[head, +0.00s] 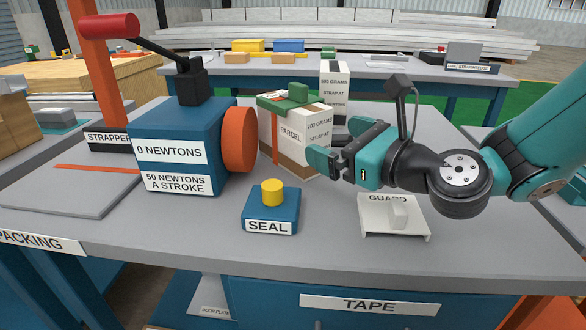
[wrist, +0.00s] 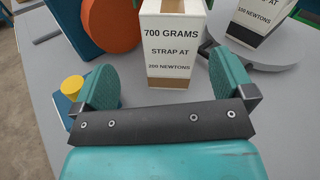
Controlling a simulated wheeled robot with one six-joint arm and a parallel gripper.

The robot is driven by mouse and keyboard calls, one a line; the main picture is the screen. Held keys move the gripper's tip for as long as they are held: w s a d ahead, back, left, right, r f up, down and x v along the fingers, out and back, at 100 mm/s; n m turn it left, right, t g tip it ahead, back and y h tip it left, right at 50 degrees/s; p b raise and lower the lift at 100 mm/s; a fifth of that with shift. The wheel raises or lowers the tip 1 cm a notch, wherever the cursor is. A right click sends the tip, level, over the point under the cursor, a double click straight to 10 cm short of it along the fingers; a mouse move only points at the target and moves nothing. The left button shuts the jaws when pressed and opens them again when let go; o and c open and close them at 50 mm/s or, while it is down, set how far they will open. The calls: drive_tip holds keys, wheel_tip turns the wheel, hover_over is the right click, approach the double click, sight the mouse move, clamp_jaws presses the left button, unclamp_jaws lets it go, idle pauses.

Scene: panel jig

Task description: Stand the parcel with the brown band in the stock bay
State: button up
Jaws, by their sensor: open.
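The parcel with the brown band (head: 283,131) stands upright on the grey bench. It is a pale box marked 700 grams, brown along its bottom, with an orange strip up one side and a green piece on top. In the wrist view the parcel (wrist: 172,45) shows its label, strap at 200 newtons, straight ahead between the fingers. My gripper (head: 340,143) is open at the parcel's right side, the near finger overlapping its lower corner in the head view. I cannot tell whether they touch. No sign naming a stock bay is readable.
A 500 grams parcel (head: 335,88) with a dark base stands behind. The strapper (head: 180,150) with its orange wheel (head: 239,139) is left. The seal button (head: 272,192) and guard (head: 394,216) stand in front. A second bench (head: 400,73) lies behind.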

sight(320, 132)
drive_tip(key=shift+w+d+f+m+t, duration=0.2)
drive_tip(key=shift+w+f+m+t, duration=0.4)
drive_tip(key=shift+m, duration=0.4)
drive_tip(key=shift+w+m+h, duration=0.2)
drive_tip(key=shift+m+h, duration=0.1)
drive_tip(key=x, duration=0.2)
drive_tip(key=p+x, duration=0.1)
drive_tip(key=x, duration=0.1)
drive_tip(key=p+x, duration=0.1)
drive_tip(key=x, duration=0.1)
drive_tip(key=shift+s+a+r, duration=0.1)
drive_tip(key=shift+a+r, duration=0.25)
drive_tip(key=shift+a, duration=0.05)
drive_tip(key=shift+w+a, duration=0.2)
drive_tip(key=shift+w, duration=0.1)
drive_tip(key=c, duration=1.6)
wheel_tip(320, 132, up, 20)
drive_tip(key=p, duration=0.8)
